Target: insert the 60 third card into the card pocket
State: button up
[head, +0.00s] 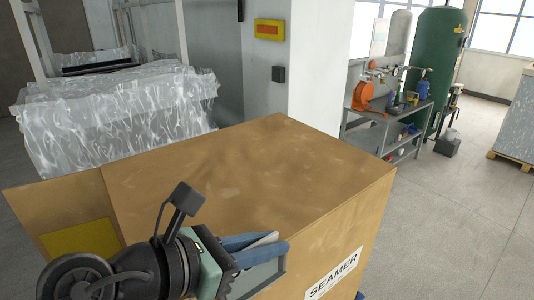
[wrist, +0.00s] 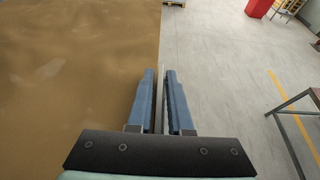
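My gripper (head: 262,246) is at the near top edge of the tan box-like cabinet labelled SEAMER. Its two blue fingers stand close together. A thin pale card (head: 265,239) shows between them in the head view; the wrist view shows it edge-on as a thin light line (wrist: 162,100) between the fingers. Its number cannot be read. A grey panel (head: 262,277) hangs below the near finger at the cabinet's side. I cannot tell whether it is the card pocket.
The cabinet's tan top (head: 240,180) is clear. A yellow panel (head: 80,238) is on its left part. Plastic-wrapped goods (head: 120,110) stand behind it. A metal bench (head: 385,115) and green tank (head: 435,70) stand at the back right.

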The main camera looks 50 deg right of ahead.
jog(key=shift+o, duration=0.9)
jog(key=shift+s+f, duration=0.1)
jog(key=shift+f, duration=0.1)
jog(key=shift+a, duration=0.1)
jog(key=shift+a, duration=0.2)
jog(key=b+v, duration=0.4)
jog(key=v, duration=0.8)
jog(key=shift+w+a+r, duration=0.2)
jog(key=shift+a+r, duration=0.05)
jog(key=shift+r, duration=0.1)
